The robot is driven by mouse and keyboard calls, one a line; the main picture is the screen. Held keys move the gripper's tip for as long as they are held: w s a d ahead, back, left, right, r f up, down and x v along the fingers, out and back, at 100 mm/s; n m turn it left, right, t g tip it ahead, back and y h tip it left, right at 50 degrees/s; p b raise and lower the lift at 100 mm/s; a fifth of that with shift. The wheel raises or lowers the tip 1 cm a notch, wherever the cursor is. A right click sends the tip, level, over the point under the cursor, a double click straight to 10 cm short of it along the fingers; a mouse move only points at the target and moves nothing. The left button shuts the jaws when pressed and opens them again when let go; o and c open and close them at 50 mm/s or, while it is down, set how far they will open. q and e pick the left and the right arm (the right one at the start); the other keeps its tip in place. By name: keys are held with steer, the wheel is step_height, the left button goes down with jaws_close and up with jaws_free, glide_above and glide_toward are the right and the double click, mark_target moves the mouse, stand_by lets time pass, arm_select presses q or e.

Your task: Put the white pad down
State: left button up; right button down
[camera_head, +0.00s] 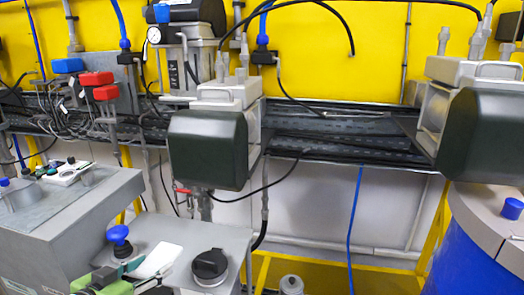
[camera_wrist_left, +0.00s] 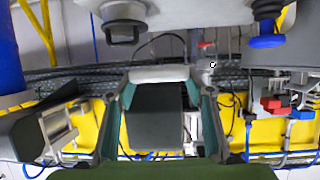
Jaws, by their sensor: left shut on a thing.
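My left gripper (camera_head: 136,274) reaches in at the bottom left of the head view, with green and black parts. It is shut on the white pad (camera_head: 158,260), a small pale slab that sticks out beyond the fingers. The left wrist view also shows the pad (camera_wrist_left: 160,73) between the two fingertips (camera_wrist_left: 160,82). The pad is over a grey flat top (camera_head: 172,232), between a blue knob (camera_head: 118,234) and a black round cap (camera_head: 210,264). I cannot tell whether it touches that top. My right gripper is not in view.
A grey cabinet (camera_head: 60,222) with small items on top stands at the left. Dark agitator motors (camera_head: 207,149) hang behind, before a yellow wall. A blue drum (camera_head: 470,250) stands at the right. Cables and a blue hose (camera_head: 355,215) hang in the middle.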

arm_select(q)
steer(key=s+d+m+g+h, duration=0.5)
steer(key=s+d+m+h, duration=0.3)
steer(key=s+d, duration=0.3)
steer(key=shift+s+r+m+g, duration=0.3)
steer(key=shift+s+r, duration=0.1)
steer(key=shift+r, duration=0.05)
